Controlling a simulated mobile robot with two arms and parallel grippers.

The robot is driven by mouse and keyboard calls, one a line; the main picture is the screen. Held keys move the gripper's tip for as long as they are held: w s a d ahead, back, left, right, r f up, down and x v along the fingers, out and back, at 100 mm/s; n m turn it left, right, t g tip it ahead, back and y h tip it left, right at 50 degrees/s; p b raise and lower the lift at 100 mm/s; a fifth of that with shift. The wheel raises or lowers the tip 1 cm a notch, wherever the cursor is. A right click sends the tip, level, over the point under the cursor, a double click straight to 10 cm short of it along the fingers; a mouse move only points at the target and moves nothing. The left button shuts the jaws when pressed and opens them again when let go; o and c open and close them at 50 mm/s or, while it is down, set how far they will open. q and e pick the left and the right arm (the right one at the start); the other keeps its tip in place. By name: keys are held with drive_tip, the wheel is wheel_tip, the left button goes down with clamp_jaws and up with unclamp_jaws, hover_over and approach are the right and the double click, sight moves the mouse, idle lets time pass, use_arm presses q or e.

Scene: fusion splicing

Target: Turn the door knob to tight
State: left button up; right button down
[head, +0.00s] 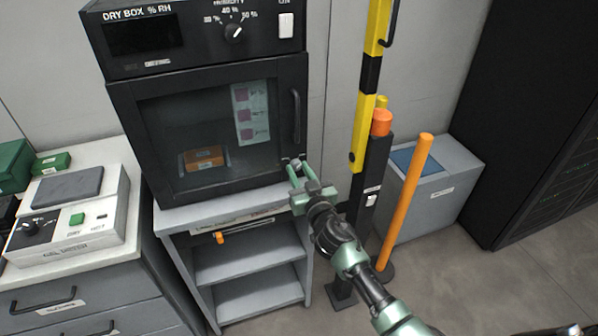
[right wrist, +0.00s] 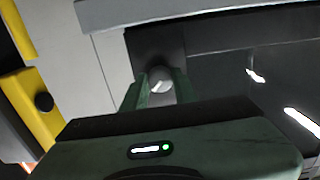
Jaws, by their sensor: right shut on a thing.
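The black dry box (head: 120,110) stands on a grey shelf unit, with its glass door shut. The door knob is a small light-grey knob low on the door's right edge, below the vertical handle (head: 295,115). My right gripper (head: 297,172) is at this knob, its green fingers on either side of it. In the right wrist view the knob (right wrist: 160,80) sits between the two fingertips, with a pale mark on its face. The right gripper is shut on it. Which way the knob is turned is hard to read. My left gripper is not in view.
An orange case (head: 203,157) and a card show behind the glass. A yellow-black barrier pole (head: 370,75), a dark post and an orange post (head: 405,200) stand close right of my right arm. A white bench device (head: 70,215) is at the left.

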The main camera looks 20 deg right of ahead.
drive_tip(key=n, duration=0.4)
drive_tip(key=shift+b, duration=0.3)
drive_tip(key=n, duration=0.9)
drive_tip(key=shift+d+n, duration=0.1)
drive_tip(key=shift+n, duration=0.2)
drive_tip(key=shift+r+n, duration=0.1)
drive_tip(key=shift+n, duration=2.1)
drive_tip(key=c, duration=1.1)
unclamp_jaws()
